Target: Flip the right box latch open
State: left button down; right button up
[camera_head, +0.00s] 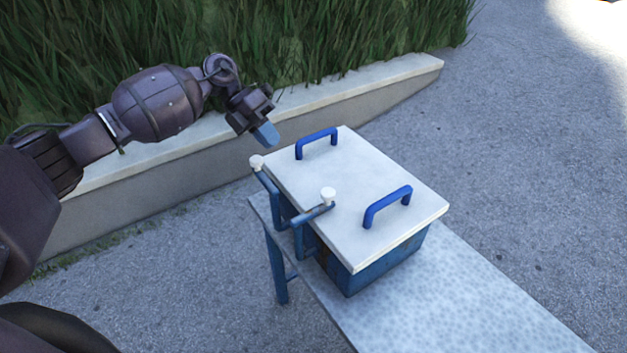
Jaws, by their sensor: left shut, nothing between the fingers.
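A blue box (385,266) with a white lid (345,170) stands on a bench. Two blue latches with white knobs are at the lid's left side. The right latch (313,214) has its knob over the lid's near left edge. The other latch (268,184) has its knob near the lid's far left corner. The lid looks closed. My left gripper (266,134) is shut and empty, held above and behind the far left corner, apart from both latches. The lower parts of the latches are partly hard to make out. My right gripper is not in view.
Two blue handles (317,141) (388,206) stand up from the lid. The speckled bench (460,305) is bare to the right of the box. A low concrete wall (345,98) with tall grass behind it runs behind my left arm. Open pavement lies around.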

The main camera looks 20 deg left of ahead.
pick_arm(q)
jog(key=shift+s, duration=0.15)
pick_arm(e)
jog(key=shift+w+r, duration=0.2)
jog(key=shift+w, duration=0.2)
pick_arm(q)
jog(key=p, duration=0.2)
send_near(313, 208)
jog(key=w+d+f, duration=0.2)
jog(key=w, duration=0.1)
jog(key=shift+f, duration=0.25)
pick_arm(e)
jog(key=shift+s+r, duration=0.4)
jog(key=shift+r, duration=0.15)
pick_arm(q)
jog(key=shift+s+d, duration=0.25)
jog(key=shift+d, duration=0.8)
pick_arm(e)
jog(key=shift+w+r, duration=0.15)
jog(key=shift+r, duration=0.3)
pick_arm(q)
jog(key=shift+s+d+f, duration=0.1)
jog(key=shift+d+f, duration=0.1)
jog(key=shift+d, duration=0.45)
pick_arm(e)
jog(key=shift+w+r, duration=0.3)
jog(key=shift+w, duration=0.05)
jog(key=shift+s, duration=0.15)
